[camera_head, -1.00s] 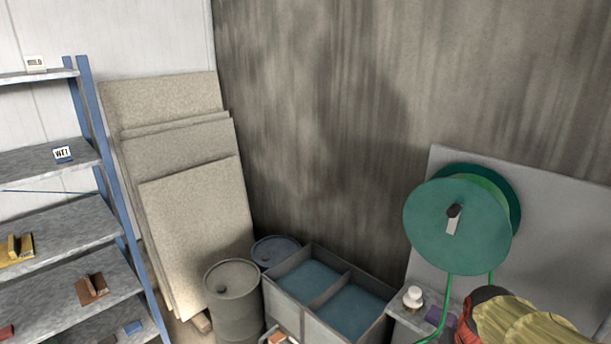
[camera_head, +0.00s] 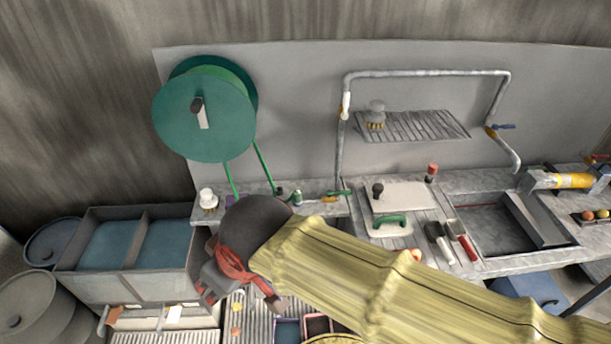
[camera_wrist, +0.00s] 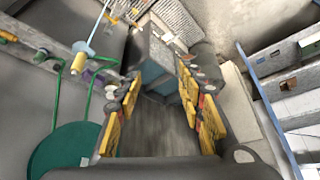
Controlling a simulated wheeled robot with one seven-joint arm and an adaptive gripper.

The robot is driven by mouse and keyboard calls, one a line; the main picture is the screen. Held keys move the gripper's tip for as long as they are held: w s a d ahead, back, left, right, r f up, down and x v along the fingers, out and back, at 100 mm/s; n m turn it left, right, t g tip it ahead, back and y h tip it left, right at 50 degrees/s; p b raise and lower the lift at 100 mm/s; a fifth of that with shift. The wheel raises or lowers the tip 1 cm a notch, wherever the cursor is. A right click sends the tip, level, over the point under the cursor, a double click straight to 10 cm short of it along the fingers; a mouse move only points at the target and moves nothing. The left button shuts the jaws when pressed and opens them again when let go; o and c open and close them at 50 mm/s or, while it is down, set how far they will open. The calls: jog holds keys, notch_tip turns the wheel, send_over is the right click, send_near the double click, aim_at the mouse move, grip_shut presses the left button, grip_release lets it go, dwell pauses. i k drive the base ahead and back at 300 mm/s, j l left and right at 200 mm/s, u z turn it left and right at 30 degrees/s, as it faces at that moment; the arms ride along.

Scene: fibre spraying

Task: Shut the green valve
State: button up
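A small green lever (camera_head: 338,193) beside a yellow fitting lies on the bench at the foot of the grey pipe in the head view; it looks like the green valve. The lever is small, and its exact setting is hard to tell. My gripper (camera_head: 207,288) is at lower left of my arm, above the bench front and well to the left of the lever. In the wrist view my gripper (camera_wrist: 160,82) is open, with yellow-padded fingers apart and nothing between them.
A green hose reel (camera_head: 203,112) stands at the back left, with hoses down to the bench. A wire rack (camera_head: 420,125), a sink (camera_head: 490,225) and a water tank (camera_head: 120,285) are near.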

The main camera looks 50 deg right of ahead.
aim_at(330, 193)
jog(key=z, duration=1.9)
jog(key=i+l+u, duration=0.15)
jog(key=l, duration=0.15)
jog(key=l+u, duration=0.1)
jog(key=l, duration=0.15)
